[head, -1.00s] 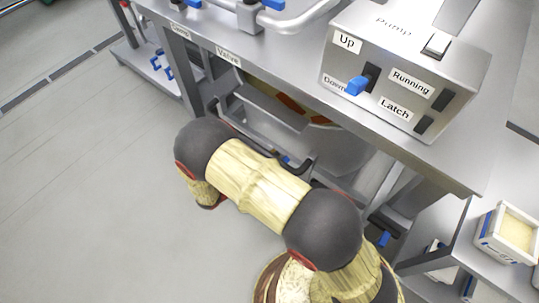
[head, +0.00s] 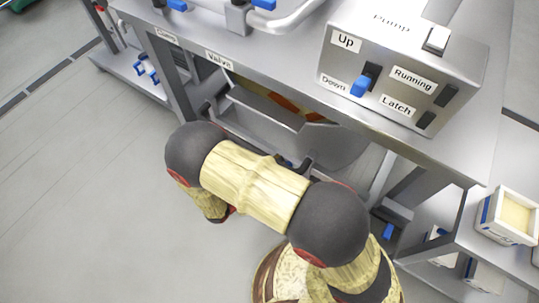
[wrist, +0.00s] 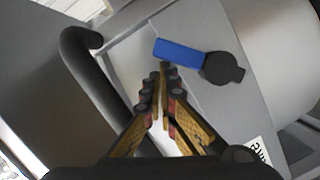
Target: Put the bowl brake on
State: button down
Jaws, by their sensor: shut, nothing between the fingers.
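A blue lever (wrist: 178,52) on a round black hub (wrist: 222,68) shows in the wrist view, mounted on a grey metal face. I take it for the bowl brake, though its label cannot be read for sure. My gripper (wrist: 163,72) is shut and empty, its fingertips just below the blue lever in the picture. Whether they touch it cannot be told. In the head view my gripper is hidden behind my arm and under the bench edge. The grey metal bowl (head: 335,147) sits below the bench there.
A black curved bar (wrist: 88,75) stands close left of my fingers. A partly cut-off white label (wrist: 259,151) is at lower right. Above, the bench (head: 285,90) carries a pump box (head: 400,60) with a blue switch (head: 361,86). Open floor (head: 80,190) lies left.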

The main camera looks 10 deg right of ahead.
jog(key=shift+s+d+f+b, duration=1.2)
jog(key=shift+s+d+f, duration=0.25)
jog(key=shift+f, duration=0.15)
